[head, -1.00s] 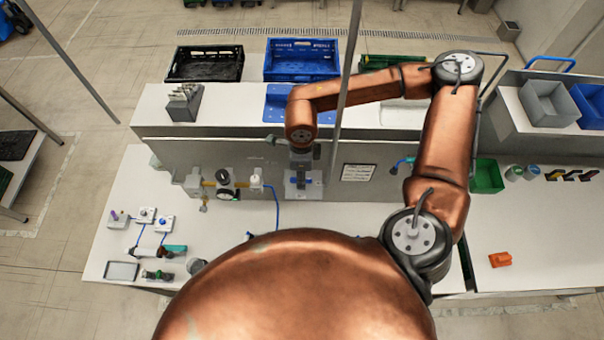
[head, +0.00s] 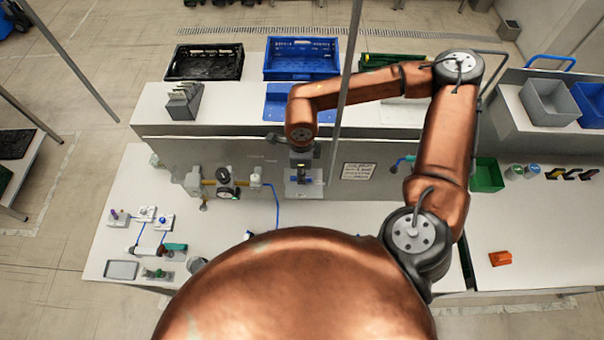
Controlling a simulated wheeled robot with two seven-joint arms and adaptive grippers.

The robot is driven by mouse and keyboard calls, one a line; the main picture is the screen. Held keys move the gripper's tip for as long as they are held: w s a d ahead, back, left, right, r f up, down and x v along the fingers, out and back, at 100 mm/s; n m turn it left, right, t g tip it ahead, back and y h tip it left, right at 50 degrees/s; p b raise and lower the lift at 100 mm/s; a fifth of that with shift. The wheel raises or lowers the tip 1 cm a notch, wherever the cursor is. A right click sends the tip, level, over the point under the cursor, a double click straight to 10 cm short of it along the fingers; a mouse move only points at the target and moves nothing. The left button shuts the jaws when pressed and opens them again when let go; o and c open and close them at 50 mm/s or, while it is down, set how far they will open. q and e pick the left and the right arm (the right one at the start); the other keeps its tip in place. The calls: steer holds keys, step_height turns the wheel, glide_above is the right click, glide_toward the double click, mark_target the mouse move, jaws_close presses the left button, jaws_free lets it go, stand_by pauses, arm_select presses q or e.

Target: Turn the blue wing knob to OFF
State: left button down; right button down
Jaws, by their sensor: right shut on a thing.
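The blue wing knob (head: 302,180) sits on a light grey plate (head: 315,189) at the front panel of the raised bench. Little of its blue shows, because my right gripper covers most of it. My right gripper (head: 302,174) reaches down over the panel from the bent copper arm and is shut on the knob. The fingertips are small and dark here, and the knob's exact angle and any OFF mark are too small to read. My left gripper is not in view.
Left of the knob are a brass valve with a gauge (head: 224,192) and a blue hose (head: 277,205). A thin grey post (head: 347,85) stands just right of my gripper. A white label (head: 358,171) is on the panel. The right worktop is mostly clear around an orange block (head: 500,258).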

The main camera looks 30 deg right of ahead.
steer(key=shift+f+m+b, duration=0.15)
steer(key=shift+m+b, duration=0.15)
steer(key=shift+b, duration=0.2)
steer(key=m+b, duration=0.9)
steer(key=b, duration=0.3)
steer(key=shift+a+f, duration=0.1)
steer(key=m+b, duration=0.2)
steer(key=m, duration=0.1)
steer(key=shift+m+b, duration=0.3)
steer(key=shift+b, duration=0.05)
steer(key=shift+r+m+b, duration=0.15)
steer(key=shift+m+b, duration=0.4)
steer(key=shift+m, duration=0.6)
steer(key=shift+r+m+b, duration=0.1)
steer(key=shift+m+b, duration=0.4)
steer(key=shift+m, duration=0.65)
steer(key=c, duration=2)
jaws_free()
